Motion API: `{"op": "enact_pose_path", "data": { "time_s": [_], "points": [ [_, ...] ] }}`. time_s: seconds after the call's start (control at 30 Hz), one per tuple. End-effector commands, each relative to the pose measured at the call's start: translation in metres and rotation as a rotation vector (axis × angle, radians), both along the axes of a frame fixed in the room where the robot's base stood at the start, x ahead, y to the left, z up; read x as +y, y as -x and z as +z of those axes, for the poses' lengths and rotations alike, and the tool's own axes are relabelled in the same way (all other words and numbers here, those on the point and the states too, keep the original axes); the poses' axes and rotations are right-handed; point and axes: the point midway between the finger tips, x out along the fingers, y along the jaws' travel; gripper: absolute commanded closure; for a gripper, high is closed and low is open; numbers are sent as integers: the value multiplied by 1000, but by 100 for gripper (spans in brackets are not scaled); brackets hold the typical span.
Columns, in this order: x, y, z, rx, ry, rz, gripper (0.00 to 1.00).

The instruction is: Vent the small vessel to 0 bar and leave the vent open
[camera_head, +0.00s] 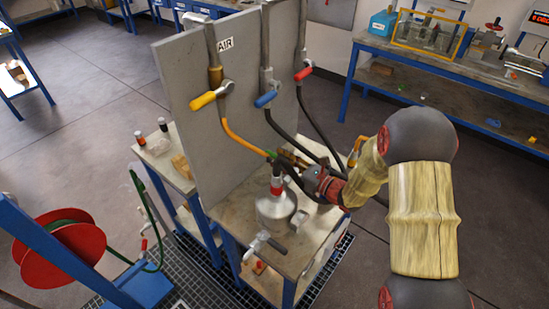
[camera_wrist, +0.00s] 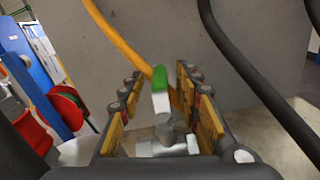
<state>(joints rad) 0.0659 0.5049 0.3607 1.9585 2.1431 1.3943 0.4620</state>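The small metal vessel (camera_head: 274,208) stands on the bench beside the grey panel, with a red band on its neck. A green-tipped lever (camera_head: 271,154) shows just above it. In the wrist view the green-tipped lever (camera_wrist: 160,92) stands nearly upright on a pale metal fitting, between the fingers in the picture. My gripper (camera_head: 287,160) is at the vessel's top; in the wrist view its fingers (camera_wrist: 160,112) are spread, with gaps on both sides of the lever. I cannot tell how deep the lever sits between them. No pressure reading of this vessel is legible.
The grey panel (camera_head: 215,130), marked AIR, carries yellow (camera_head: 204,100), blue (camera_head: 266,98) and red (camera_head: 303,73) handled valves. An orange hose (camera_head: 243,140) and black hoses run down near my gripper. A red hose reel (camera_head: 60,248) stands at left.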

Motion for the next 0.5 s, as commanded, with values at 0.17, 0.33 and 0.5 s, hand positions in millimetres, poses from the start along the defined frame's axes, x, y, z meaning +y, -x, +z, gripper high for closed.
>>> {"op": "enact_pose_path", "data": {
  "time_s": [0.17, 0.33, 0.5],
  "points": [
    [12, -10, 0, 0, 0, 0, 66],
    [15, -12, 1, 0, 0, -1, 66],
    [14, -12, 1, 0, 0, -1, 68]
  ]
}}
